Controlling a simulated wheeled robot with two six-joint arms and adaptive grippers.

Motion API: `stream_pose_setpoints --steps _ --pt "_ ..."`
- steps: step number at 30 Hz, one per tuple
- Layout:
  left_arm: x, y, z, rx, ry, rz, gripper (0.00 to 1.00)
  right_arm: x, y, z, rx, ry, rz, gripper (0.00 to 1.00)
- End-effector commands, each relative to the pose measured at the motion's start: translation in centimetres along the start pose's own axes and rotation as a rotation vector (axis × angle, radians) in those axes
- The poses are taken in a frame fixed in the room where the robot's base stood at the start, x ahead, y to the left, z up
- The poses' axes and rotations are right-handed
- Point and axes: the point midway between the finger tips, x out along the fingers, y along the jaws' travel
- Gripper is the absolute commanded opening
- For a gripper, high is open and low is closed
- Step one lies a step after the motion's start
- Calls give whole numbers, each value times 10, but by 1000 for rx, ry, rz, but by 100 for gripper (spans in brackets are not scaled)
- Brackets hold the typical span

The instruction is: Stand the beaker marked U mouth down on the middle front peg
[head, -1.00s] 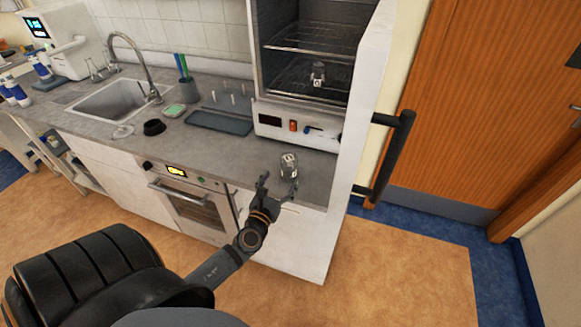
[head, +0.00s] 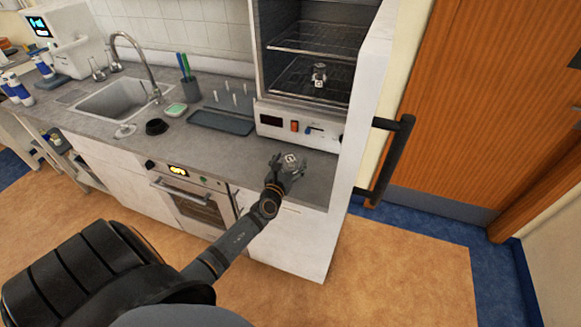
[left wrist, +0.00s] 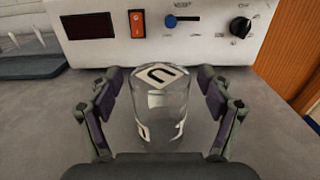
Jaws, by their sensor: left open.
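The beaker marked U (left wrist: 161,115) is clear glass and stands on the counter in front of the oven, with a dark U on a white patch on its upper face. In the head view the beaker (head: 288,161) shows partly behind my left gripper (head: 287,172). In the left wrist view my left gripper (left wrist: 159,105) is open, with one finger on each side of the beaker and small gaps between. The pegs (head: 234,98) are pale uprights on a dark rack with a tray (head: 222,122) left of the oven. My right gripper is not in view.
The open oven (head: 270,123) holds another glass vessel (head: 319,74) on a wire shelf. Its door (head: 366,90) stands open on the right. A black round item (head: 156,127), a green-topped box (head: 176,109) and a pen cup (head: 190,92) stand left of the tray.

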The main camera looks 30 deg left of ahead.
Motion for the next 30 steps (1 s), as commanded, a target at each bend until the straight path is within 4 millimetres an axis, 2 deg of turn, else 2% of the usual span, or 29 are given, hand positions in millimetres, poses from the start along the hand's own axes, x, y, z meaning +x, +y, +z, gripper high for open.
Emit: stream_pose_setpoints --steps 2,15,17,22,26,30 --pt "0 0 0 0 0 0 79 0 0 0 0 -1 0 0" --pt "-1 0 -1 0 1 0 21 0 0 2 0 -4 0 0" --pt "-1 0 0 0 1 0 14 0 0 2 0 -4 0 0" --pt "-1 0 0 0 1 0 14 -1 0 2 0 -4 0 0" --pt "-1 0 10 0 0 0 14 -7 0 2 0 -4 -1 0" --pt "-1 0 43 -1 -2 -1 14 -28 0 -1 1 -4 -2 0"
